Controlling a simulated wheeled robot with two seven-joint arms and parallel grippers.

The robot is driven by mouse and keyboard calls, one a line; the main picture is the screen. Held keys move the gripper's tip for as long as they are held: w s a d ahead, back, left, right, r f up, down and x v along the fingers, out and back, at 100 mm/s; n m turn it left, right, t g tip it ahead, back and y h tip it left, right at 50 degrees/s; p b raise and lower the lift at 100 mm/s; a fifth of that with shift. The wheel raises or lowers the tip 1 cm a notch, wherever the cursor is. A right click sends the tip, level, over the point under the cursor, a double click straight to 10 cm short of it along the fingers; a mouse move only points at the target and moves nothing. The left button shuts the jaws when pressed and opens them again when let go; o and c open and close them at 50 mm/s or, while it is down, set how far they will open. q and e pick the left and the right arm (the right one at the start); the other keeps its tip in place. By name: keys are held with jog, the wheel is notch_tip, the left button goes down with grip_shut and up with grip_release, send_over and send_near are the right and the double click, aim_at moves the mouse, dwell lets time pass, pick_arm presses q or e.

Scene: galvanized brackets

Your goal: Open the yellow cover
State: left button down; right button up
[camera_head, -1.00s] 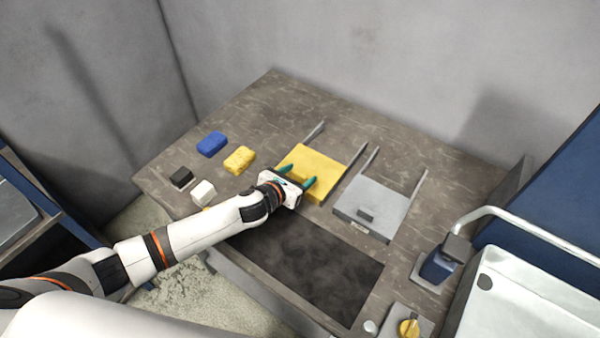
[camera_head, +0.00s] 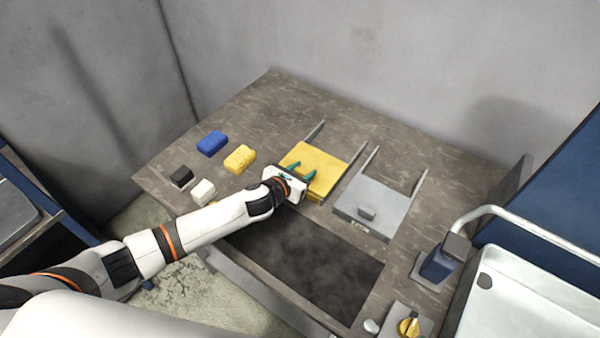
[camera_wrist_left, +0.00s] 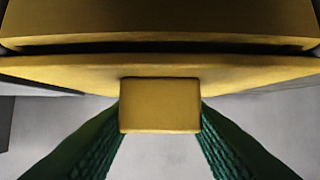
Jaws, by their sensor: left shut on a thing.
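The yellow cover (camera_head: 318,160) lies flat between two rails on the worktop, left of a grey cover. In the left wrist view its front edge (camera_wrist_left: 160,62) spans the top, with a dark gap along it. A small yellow block-like handle (camera_wrist_left: 160,105) sticks out from that edge. My left gripper (camera_head: 303,172) is at the cover's front; its green fingers (camera_wrist_left: 160,125) are closed on both sides of the handle. The arm partly hides the cover's front edge in the head view. My right gripper is not in view.
A grey cover (camera_head: 375,203) with a handle sits to the right. Blue (camera_head: 212,143), yellow (camera_head: 240,158), black (camera_head: 181,177) and white (camera_head: 203,192) blocks lie left. A dark recessed panel (camera_head: 305,268) is in front. A sink (camera_head: 525,285) stands at the right.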

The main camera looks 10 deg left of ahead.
aim_at(321, 155)
pick_arm(q)
jog(key=w+d, duration=0.1)
jog(key=w, duration=0.2)
jog(key=w+d+b, duration=0.1)
jog(key=w, duration=0.2)
jog(key=w+d, duration=0.1)
jog(key=w, duration=0.1)
jog(key=shift+w+d+f+b, duration=0.15)
jog(key=shift+w+d+b, duration=0.2)
jog(key=shift+w+b, duration=0.05)
jog(key=shift+w+d, duration=0.1)
jog(key=shift+w, duration=0.2)
jog(key=c, duration=0.8)
grip_release()
jog(key=shift+c, duration=0.2)
